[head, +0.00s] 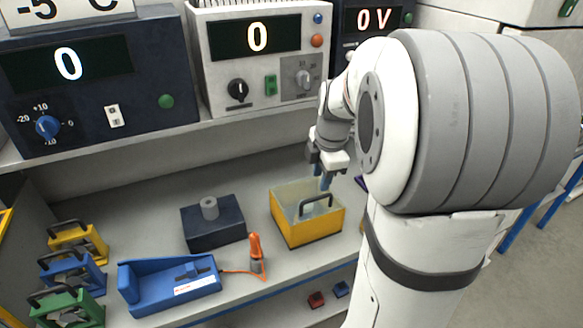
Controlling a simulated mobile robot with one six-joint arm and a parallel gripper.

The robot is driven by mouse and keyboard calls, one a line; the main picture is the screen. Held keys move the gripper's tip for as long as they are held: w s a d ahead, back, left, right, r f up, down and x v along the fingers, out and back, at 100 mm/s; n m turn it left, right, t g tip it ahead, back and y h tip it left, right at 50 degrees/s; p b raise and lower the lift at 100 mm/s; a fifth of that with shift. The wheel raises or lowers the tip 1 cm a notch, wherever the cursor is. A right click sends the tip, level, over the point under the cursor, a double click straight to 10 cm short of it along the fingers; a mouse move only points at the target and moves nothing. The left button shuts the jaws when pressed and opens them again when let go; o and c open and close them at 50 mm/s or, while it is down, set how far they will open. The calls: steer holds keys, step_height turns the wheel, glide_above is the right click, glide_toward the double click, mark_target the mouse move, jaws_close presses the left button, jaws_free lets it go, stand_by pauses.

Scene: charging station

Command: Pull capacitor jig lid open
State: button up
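A yellow box (308,231) stands on the bench in the middle right and looks like the capacitor jig. Its top is a pale see-through lid (296,214) that looks closed, with a black bar handle (316,201) on it. My gripper (321,178) points down just above and behind the handle. Its two blue-tipped fingers look apart, with nothing seen between them. Whether a finger touches the handle cannot be told. My arm hides the area to the right of the box.
A blue fixture (170,284) and an orange probe (257,254) are in front. Yellow, blue and green handled jigs (70,270) stand far left. Instruments (258,60) line the shelf above.

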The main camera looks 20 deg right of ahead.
mark_target(319, 197)
steer(key=shift+n, duration=0.6)
steer(key=f, duration=0.2)
steer(key=w+f, duration=0.1)
steer(key=f, duration=0.2)
steer(key=w+d+f, duration=0.1)
steer(key=f, duration=0.2)
steer(key=shift+w+d, duration=0.1)
steer(key=shift+w, duration=0.05)
steer(key=shift+r, duration=0.1)
steer(key=shift+c, duration=0.2)
jaws_close()
